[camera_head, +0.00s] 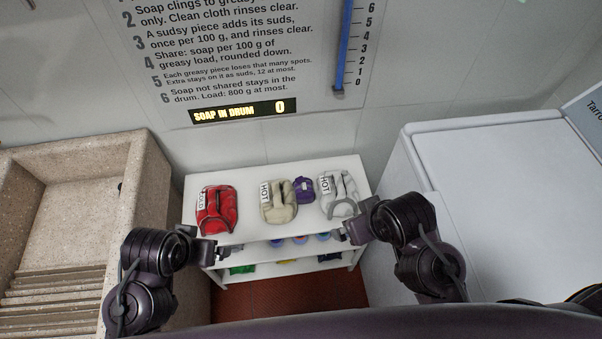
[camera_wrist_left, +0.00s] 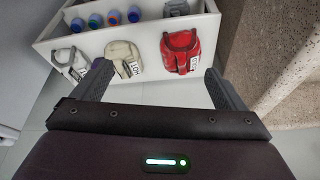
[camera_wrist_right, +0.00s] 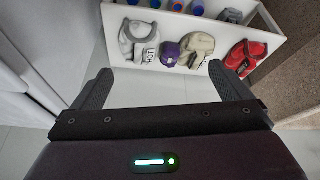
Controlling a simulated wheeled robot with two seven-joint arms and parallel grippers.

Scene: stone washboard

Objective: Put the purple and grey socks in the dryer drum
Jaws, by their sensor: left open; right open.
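A small purple bundle (camera_head: 303,189) lies on the white shelf's top between a beige bag and a pale grey-white bag; it also shows in the right wrist view (camera_wrist_right: 170,53). I cannot tell whether it is socks. No grey socks can be made out. A large white machine (camera_head: 495,160) stands at the right; no drum opening shows, so I cannot tell if it is the dryer. My left gripper (camera_head: 222,249) is open and empty at the shelf's front left. My right gripper (camera_head: 346,237) is open and empty near the shelf's front right.
The white shelf (camera_head: 270,172) also carries a red bag (camera_head: 216,209) and the beige bag (camera_head: 279,203); the grey-white bag (camera_head: 340,193) is at its right. Coloured round items sit on a lower level. A stone washboard basin (camera_head: 150,190) stands at the left. The display (camera_head: 243,112) reads 0.

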